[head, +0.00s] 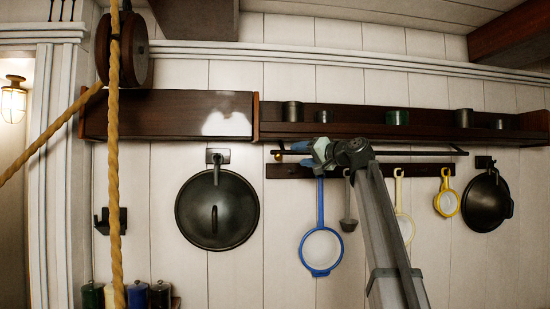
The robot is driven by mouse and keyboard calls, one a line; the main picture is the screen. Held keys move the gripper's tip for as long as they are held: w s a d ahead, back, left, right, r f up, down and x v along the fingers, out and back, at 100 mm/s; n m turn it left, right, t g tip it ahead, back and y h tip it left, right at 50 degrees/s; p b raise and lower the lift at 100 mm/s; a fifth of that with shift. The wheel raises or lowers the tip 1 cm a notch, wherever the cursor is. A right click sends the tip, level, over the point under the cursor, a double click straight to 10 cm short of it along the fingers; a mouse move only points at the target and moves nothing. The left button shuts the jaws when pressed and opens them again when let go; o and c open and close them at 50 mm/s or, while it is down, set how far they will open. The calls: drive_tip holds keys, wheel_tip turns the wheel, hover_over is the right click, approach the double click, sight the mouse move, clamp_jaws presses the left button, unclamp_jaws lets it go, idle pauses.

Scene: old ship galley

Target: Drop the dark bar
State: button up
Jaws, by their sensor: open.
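A thin dark bar (420,153) runs level just below the wall shelf, above the dark hook board. Its left end, near a small brass-coloured knob, lies close to my gripper (306,154). My gripper is open, in front of the left part of the bar, and covers some of it. I cannot tell whether the fingers touch the bar. The right end of the bar is clear to see.
The dark shelf (350,114) holds several cups. A blue-rimmed strainer (321,250), a ladle (348,222) and yellow-rimmed strainers (447,202) hang from the hook board (285,171). Large dark pan lids (217,208) hang at the sides. A rope (113,190) crosses the left.

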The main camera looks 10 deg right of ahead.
sight(275, 156)
drive_tip(key=x, duration=1.3)
drive_tip(key=shift+w+a+f, duration=0.1)
drive_tip(key=shift+w+a, duration=0.05)
clamp_jaws()
